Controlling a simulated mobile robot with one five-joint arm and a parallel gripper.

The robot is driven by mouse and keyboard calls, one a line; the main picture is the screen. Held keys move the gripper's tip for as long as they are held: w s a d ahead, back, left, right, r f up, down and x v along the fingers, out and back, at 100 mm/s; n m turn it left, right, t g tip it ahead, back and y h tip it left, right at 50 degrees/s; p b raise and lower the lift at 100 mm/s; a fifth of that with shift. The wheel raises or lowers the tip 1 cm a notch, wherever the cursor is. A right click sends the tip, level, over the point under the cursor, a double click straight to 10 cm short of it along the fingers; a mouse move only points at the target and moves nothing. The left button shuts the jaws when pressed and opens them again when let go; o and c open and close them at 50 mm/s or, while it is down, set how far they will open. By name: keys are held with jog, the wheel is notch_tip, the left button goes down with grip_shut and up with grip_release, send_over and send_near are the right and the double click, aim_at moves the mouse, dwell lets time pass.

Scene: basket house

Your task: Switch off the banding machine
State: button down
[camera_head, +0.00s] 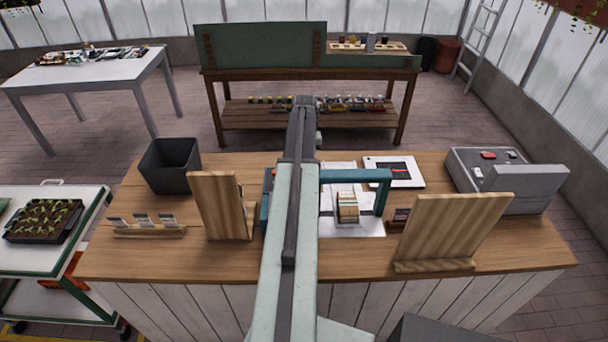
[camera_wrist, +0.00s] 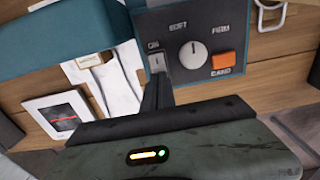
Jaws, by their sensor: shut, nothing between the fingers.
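The banding machine stands on the counter with a teal arch (camera_head: 355,175); my arm hides part of it in the head view. In the wrist view its dark control panel (camera_wrist: 221,68) carries a pale switch (camera_wrist: 157,62) under an "ON" label, a round dial (camera_wrist: 193,54) between "SOFT" and "FIRM", and an orange button (camera_wrist: 223,60) marked "BAND". My gripper (camera_wrist: 157,88) is shut and empty, its dark tip just below the switch in the picture. I cannot tell whether it touches the panel, nor the switch's position.
The wooden counter (camera_head: 150,255) also holds a black bin (camera_head: 170,165), upright wooden boards (camera_head: 221,206) and (camera_head: 452,230), a white-framed tablet (camera_head: 394,171) and a grey box machine (camera_head: 525,187). A stack of banded cards (camera_head: 347,207) sits under the teal arch.

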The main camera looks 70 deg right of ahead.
jog(key=shift+f+b, duration=0.45)
jog(key=shift+f, duration=0.05)
notch_tip(320, 180, up, 7)
jog(key=p, duration=0.7)
jog(key=shift+r, duration=0.15)
dwell(0.3)
